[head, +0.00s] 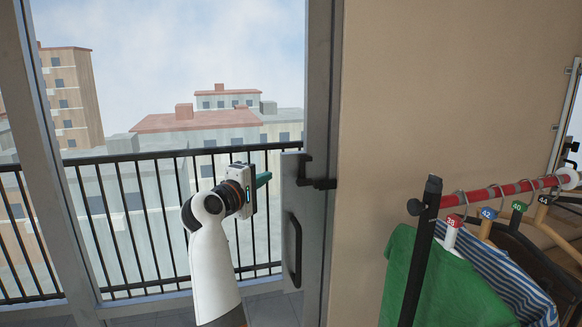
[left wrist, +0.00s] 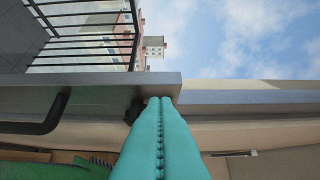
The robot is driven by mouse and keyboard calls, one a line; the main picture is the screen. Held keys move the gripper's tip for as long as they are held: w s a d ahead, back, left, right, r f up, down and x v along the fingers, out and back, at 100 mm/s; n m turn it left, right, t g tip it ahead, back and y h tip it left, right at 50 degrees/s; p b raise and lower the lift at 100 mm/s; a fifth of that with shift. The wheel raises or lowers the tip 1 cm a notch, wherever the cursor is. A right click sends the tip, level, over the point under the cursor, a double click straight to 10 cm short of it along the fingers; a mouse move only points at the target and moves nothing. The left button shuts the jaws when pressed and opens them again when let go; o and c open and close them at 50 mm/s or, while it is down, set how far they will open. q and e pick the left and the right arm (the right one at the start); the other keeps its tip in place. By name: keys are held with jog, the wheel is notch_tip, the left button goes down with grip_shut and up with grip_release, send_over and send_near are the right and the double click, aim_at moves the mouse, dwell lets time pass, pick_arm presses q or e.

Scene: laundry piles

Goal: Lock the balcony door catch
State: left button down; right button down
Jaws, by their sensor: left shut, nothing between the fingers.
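The balcony door's grey edge panel (head: 289,190) stands beside the door post. A black catch (head: 319,183) sits at its upper part, with a short bar reaching right across the post. A black pull handle (head: 294,250) is below it. My left gripper (head: 264,179) is left of the catch at about its height, with its teal fingers shut and empty, pointing at the panel. In the left wrist view the shut fingers (left wrist: 160,103) reach over the panel, and a dark bit of the catch (left wrist: 132,111) shows beside them, mostly hidden. Contact cannot be told. My right gripper is out of view.
A black balcony railing (head: 140,215) and buildings lie beyond the glass. A beige wall (head: 430,100) is right of the post. At lower right a red clothes rail (head: 490,195) holds several hangers and a green garment (head: 440,285).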

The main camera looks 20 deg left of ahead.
aim_at(300, 165)
pick_arm(q)
jog(key=w+p, duration=0.1)
jog(key=w, duration=0.2)
jog(key=w+d, duration=0.1)
jog(key=w, duration=0.2)
jog(key=shift+d+r+p, duration=0.15)
jog(key=shift+d+p, duration=0.05)
jog(key=shift+p, duration=0.2)
jog(key=shift+w+d+p, duration=0.3)
jog(key=shift+d, duration=0.25)
jog(key=shift+w+d+p, duration=0.25)
jog(key=shift+w+d, duration=0.05)
jog(key=shift+d, duration=0.2)
jog(key=shift+w+d, duration=0.3)
jog(key=shift+d, duration=0.25)
jog(key=shift+a+f, duration=0.1)
jog(key=shift+f, duration=0.1)
